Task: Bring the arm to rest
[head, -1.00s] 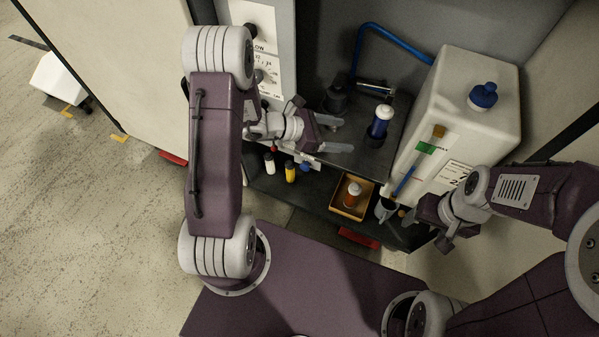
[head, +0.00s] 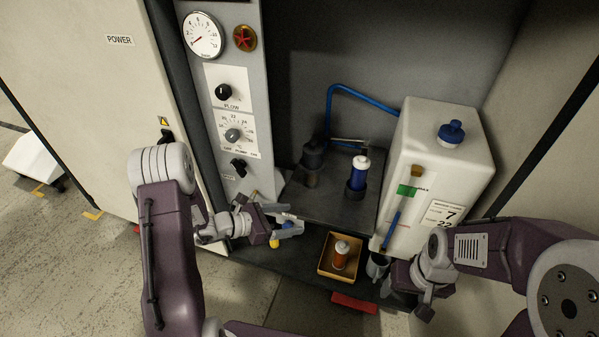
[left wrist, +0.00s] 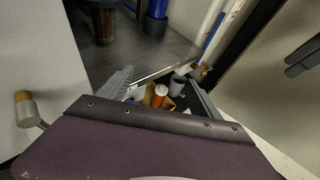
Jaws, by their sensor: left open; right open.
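My left gripper (head: 293,224) is open and empty. In the head view it hangs at the front edge of the dark shelf (head: 330,203), left of the yellow tray (head: 325,268). Its fingers partly cover small bottles behind them. In the left wrist view a grey finger (left wrist: 116,82) shows beyond the purple housing, with nothing held. My right gripper (head: 428,303) is open at the lower right, in front of the white tank (head: 415,165) and beside a grey cup (head: 377,267). No held object shows in it.
The tray holds an orange bottle with a white cap (head: 341,256). A blue-and-white cylinder (head: 358,174) and a dark cylinder (head: 312,160) stand on the shelf. A panel with a gauge (head: 202,36) and knobs rises at left. Open floor (head: 60,250) lies at lower left.

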